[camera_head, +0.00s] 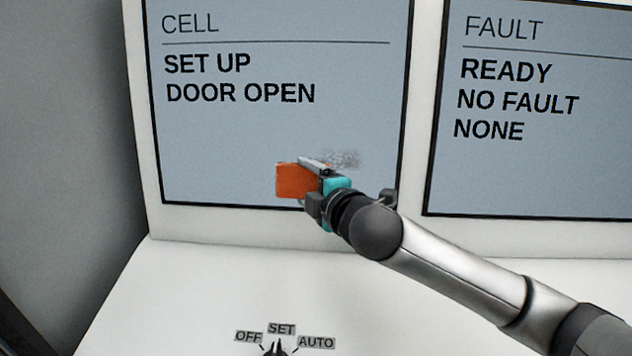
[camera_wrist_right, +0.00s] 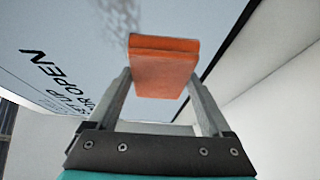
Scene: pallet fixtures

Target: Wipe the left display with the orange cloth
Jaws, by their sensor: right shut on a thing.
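The left display (camera_head: 280,130) reads CELL, SET UP, DOOR OPEN. A grey speckled smudge (camera_head: 343,159) is on its lower right part, just above my right gripper; it also shows in the right wrist view (camera_wrist_right: 120,14). My right gripper (camera_head: 304,178) is shut on the orange cloth (camera_head: 293,181), a folded block held in front of the display's lower part. In the right wrist view the cloth (camera_wrist_right: 163,66) sits between the two fingertips. Whether the cloth touches the screen I cannot tell. My left gripper is not in view.
The right display (camera_head: 530,130) reads FAULT, READY, NO FAULT, NONE. A selector knob (camera_head: 276,348) with labels OFF, SET and AUTO is on the white console surface (camera_head: 180,290) below. My right arm crosses the lower right. The console's left part is clear.

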